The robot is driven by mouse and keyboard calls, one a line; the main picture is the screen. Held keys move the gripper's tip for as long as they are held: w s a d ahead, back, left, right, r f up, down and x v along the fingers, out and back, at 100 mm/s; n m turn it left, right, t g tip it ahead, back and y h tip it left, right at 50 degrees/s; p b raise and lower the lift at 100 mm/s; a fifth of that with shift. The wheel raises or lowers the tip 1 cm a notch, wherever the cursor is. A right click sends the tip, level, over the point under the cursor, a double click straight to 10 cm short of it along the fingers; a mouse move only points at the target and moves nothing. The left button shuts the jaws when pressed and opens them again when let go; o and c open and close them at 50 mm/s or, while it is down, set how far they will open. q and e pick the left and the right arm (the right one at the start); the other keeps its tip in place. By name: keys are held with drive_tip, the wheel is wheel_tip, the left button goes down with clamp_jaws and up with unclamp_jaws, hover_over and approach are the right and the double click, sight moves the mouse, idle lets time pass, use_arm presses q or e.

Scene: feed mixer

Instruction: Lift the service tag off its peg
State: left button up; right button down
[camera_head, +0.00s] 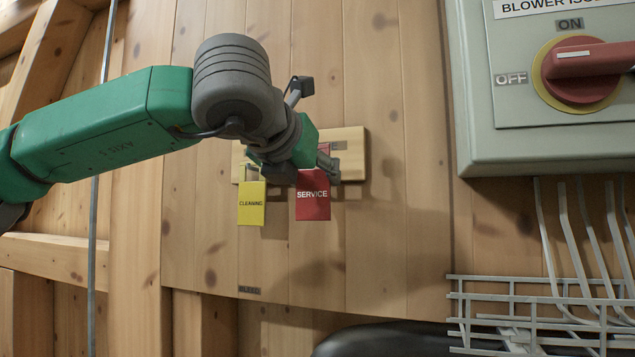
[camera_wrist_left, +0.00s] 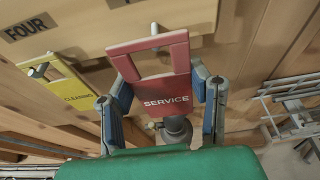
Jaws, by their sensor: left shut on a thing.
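The red SERVICE tag (camera_head: 313,204) is at the wooden peg board (camera_head: 352,143) on the plank wall. My left gripper (camera_head: 316,170) is shut on it. In the left wrist view, one finger lies along each side edge of the service tag (camera_wrist_left: 166,103). The tag has an open slot near its top. A peg (camera_wrist_left: 154,29) shows just above the tag's top bar; I cannot tell whether the tag still bears on it. My wrist hides part of the board in the head view. My right gripper is not in view.
A yellow CLEANING tag (camera_head: 251,204) hangs close by on the left. A grey switch box (camera_head: 480,110) with a red rotary handle (camera_head: 580,72) is at the upper right. A wire cable tray (camera_head: 530,310) and several pale cables are below it. Bare planks lie between.

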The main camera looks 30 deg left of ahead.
use_arm(q)
drive_tip(key=shift+s+d, duration=0.25)
drive_tip(key=shift+s, duration=0.45)
drive_tip(key=shift+s+b, duration=0.1)
drive_tip(key=shift+b, duration=0.2)
drive_tip(key=shift+s+d+b, duration=0.25)
drive_tip(key=shift+s+b, duration=0.15)
drive_tip(key=shift+s, duration=0.6)
drive_tip(key=shift+s+d+b, duration=0.25)
drive_tip(key=shift+s+b, duration=0.15)
drive_tip(key=shift+s, duration=0.55)
